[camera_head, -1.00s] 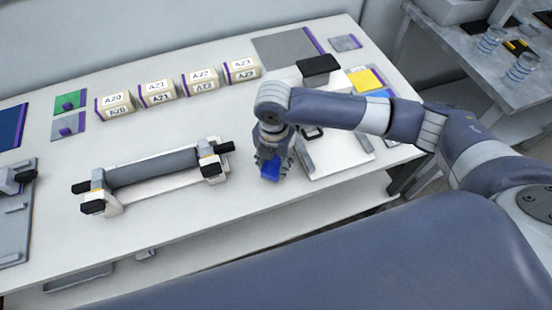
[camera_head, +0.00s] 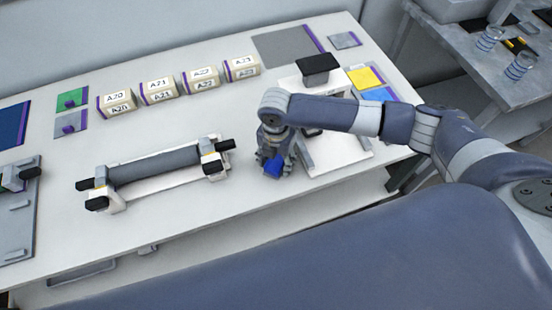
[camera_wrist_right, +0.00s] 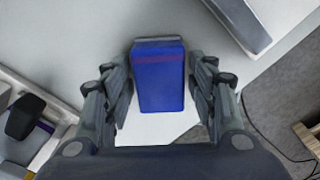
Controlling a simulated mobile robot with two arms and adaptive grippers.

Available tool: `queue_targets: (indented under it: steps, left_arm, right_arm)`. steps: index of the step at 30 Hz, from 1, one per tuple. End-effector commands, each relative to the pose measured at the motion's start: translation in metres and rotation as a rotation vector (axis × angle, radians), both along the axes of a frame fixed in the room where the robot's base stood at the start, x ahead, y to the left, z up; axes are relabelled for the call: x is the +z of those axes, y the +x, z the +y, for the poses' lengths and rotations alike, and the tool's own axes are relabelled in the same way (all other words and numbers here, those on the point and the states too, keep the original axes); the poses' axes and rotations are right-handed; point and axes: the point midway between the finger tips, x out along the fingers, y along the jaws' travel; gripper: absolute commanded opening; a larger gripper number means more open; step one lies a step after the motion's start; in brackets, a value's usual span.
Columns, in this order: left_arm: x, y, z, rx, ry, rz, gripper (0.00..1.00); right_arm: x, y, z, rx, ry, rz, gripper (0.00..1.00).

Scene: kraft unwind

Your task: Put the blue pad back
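The blue pad (camera_head: 273,167) is a small dark-blue block between the fingers of my right gripper (camera_head: 272,160), over the front part of the white table. A flat light-blue square (camera_head: 378,95) lies on the table at the right, beside a yellow square (camera_head: 362,78). My left gripper is not in view.
A grey roller on a white stand (camera_head: 155,168) is left of my right gripper. A white device with a black top (camera_head: 319,66) stands behind my right forearm. Several labelled boxes (camera_head: 157,90) line the back. A grey plate (camera_head: 18,220) is at the left edge.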

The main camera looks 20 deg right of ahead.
Motion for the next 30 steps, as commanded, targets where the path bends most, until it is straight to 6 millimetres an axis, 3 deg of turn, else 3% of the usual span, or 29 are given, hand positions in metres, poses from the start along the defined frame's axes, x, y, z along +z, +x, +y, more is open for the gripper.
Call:
queue_targets:
  steps: [9, 14, 24, 30]
  left_arm:
    - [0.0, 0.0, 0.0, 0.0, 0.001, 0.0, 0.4]
    - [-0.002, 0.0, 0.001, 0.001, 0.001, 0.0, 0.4]
    - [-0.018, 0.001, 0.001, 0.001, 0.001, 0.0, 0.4]
    - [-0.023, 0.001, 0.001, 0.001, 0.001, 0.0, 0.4]
  right_arm:
    - [0.001, 0.0, 0.0, 0.0, 0.0, 0.0, 0.6]
    - [0.013, 0.001, 0.0, 0.0, 0.001, -0.004, 0.6]
    - [0.082, 0.002, 0.0, 0.0, 0.001, -0.005, 0.6]
    - [0.113, 0.001, 0.001, 0.0, 0.002, -0.003, 0.6]
